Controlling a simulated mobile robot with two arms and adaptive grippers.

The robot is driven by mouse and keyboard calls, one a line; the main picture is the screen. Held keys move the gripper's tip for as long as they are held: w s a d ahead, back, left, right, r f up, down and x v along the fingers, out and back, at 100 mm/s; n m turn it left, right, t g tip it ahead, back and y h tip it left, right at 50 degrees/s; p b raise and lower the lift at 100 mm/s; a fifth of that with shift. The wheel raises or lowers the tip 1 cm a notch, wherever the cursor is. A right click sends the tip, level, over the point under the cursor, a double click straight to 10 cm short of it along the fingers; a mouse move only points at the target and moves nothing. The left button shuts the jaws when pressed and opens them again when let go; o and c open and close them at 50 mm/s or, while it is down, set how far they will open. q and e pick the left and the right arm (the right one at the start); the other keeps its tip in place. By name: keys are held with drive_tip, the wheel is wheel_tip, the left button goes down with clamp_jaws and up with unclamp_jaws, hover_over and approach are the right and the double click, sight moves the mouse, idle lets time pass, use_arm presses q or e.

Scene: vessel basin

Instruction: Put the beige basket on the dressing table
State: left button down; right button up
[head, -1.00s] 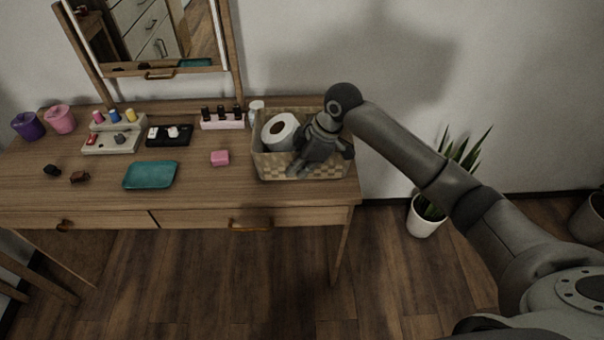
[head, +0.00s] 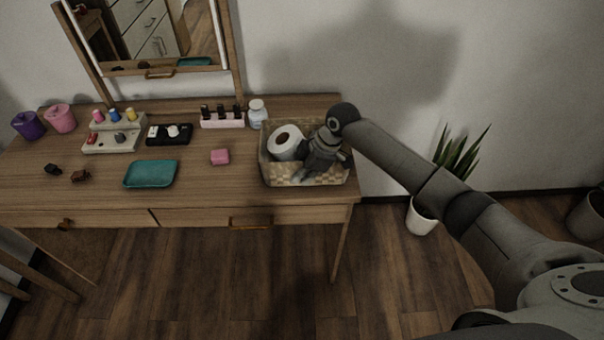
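The beige woven basket (head: 282,174) is at the right end of the wooden dressing table (head: 205,190), with a white toilet paper roll (head: 286,142) in it. It appears to rest on the tabletop, close to the right edge. My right gripper (head: 303,172) reaches in from the right and is over the basket, pointing down into it. The gripper and wrist hide the basket's right part. I cannot tell whether the fingers are open or shut on the basket. My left gripper is not in view.
A white bottle (head: 257,115) stands just behind the basket. A pink block (head: 220,157), a teal tray (head: 151,174) and nail polish bottles (head: 222,116) are to its left. A mirror (head: 150,35) stands at the back. A potted plant (head: 424,215) is on the floor at right.

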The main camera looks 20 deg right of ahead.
drive_tip(key=o, duration=0.4)
drive_tip(key=shift+c, duration=0.2)
drive_tip(key=v, duration=1.2)
drive_tip(key=shift+r, duration=0.15)
drive_tip(key=shift+s, duration=0.1)
